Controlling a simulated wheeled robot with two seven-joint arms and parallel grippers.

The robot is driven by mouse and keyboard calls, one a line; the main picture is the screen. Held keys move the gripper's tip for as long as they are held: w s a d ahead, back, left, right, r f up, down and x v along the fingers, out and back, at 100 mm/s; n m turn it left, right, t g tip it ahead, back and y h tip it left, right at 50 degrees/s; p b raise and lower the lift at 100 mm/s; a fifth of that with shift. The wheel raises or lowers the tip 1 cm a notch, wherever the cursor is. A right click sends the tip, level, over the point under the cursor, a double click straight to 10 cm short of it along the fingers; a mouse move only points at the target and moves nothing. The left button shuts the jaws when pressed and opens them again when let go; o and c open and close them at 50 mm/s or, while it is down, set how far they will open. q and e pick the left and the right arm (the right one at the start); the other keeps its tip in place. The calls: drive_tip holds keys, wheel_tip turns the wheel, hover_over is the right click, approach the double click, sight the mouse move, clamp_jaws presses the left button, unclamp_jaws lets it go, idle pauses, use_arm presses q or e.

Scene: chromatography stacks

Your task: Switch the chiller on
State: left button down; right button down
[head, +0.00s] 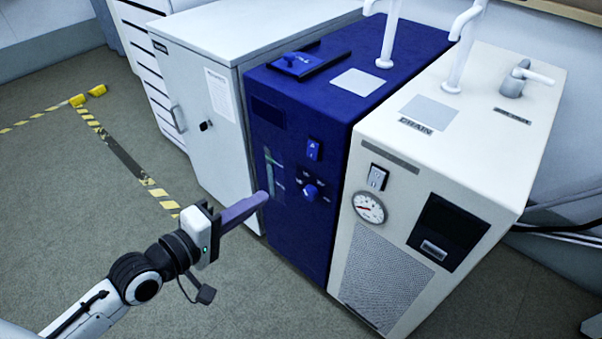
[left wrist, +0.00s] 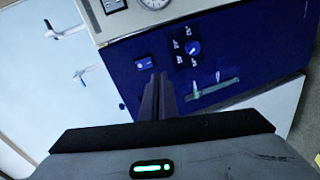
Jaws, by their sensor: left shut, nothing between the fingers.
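Two floor units stand side by side; no label naming either as the chiller is readable. The blue unit (head: 262,170) has a blue rocker switch (head: 314,150) high on its front, a knob (head: 310,192) below it and an upright level strip (head: 272,172) to the left. The white unit (head: 385,245) has a pale rocker switch (head: 377,178) above a round gauge (head: 369,207). My left gripper (head: 265,196) is shut and empty, its tips in front of the blue front, left of the knob. In the left wrist view, the fingertips (left wrist: 160,78) appear just below the blue switch (left wrist: 144,63).
A grey cabinet (head: 195,110) stands left of the blue unit. White taps (head: 387,45) rise above the units, and a black-framed blue lid (head: 297,63) is on the blue top.

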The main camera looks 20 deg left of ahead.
use_arm(q)
drive_tip(key=shift+w+a+r+n+h, duration=0.15)
drive_tip(key=shift+w+r+n, duration=0.15)
drive_tip(key=shift+r, duration=0.2)
drive_tip(key=shift+w+r+n+h, duration=0.15)
drive_tip(key=shift+r+n, duration=0.25)
drive_tip(key=shift+r, duration=0.1)
use_arm(e)
drive_tip(key=shift+w+f, duration=0.1)
use_arm(q)
drive_tip(key=b, duration=0.3)
approach(311, 156)
drive_tip(key=x, duration=0.5)
drive_tip(key=shift+s+f, duration=0.1)
drive_tip(key=shift+w+d, duration=0.3)
drive_tip(key=shift+w, duration=0.3)
drive_tip(key=shift+w+d+f, duration=0.1)
use_arm(e)
drive_tip(key=shift+a+f, duration=0.25)
drive_tip(key=shift+f, duration=0.4)
